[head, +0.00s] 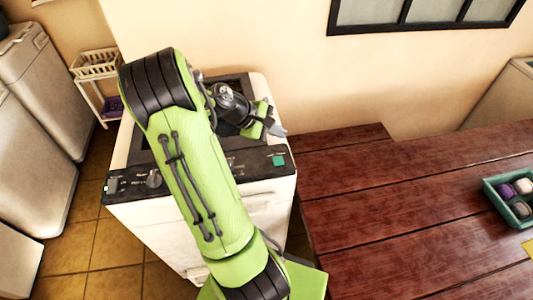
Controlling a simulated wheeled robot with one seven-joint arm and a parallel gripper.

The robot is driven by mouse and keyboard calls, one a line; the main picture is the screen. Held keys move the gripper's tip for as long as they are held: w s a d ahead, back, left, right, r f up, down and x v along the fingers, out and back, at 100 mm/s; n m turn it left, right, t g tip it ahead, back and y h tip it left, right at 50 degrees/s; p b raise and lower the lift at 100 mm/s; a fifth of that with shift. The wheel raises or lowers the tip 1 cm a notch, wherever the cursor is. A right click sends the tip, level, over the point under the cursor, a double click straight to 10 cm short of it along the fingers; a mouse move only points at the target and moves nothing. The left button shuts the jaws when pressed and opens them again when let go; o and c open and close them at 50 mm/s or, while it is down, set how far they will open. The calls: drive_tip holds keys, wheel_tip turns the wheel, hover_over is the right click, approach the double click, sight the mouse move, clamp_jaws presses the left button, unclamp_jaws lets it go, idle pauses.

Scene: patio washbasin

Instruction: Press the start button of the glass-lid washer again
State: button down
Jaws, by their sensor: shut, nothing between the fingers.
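The white washer (253,215) stands left of the wooden table, with a dark control panel (245,165) along its front top edge. A green square button (278,160) is at the panel's right end, and a smaller green mark is near its left end. A round knob (153,178) is left of my arm. The dark lid (233,80) is mostly hidden by my green arm. My gripper (278,130) is shut and empty, above the washer's right side, behind the green button in the picture. Whether it touches the washer cannot be told.
A red-brown wooden table (400,200) adjoins the washer on the right, bearing a teal tray (492,195) with several round items. Grey metal cabinets (45,130) stand at the left, by a small rack with a basket (96,63). Tiled floor (95,240) shows between.

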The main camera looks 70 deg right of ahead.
sight(276, 161)
drive_tip(key=shift+w+a, duration=0.1)
drive_tip(key=shift+a, duration=0.05)
drive_tip(key=shift+f, duration=0.1)
wheel_tip(276, 161, down, 8)
drive_tip(key=b, duration=0.8)
drive_tip(key=shift+f, duration=0.35)
idle(1.3)
drive_tip(key=shift+f+b, duration=0.3)
drive_tip(key=shift+f, duration=0.1)
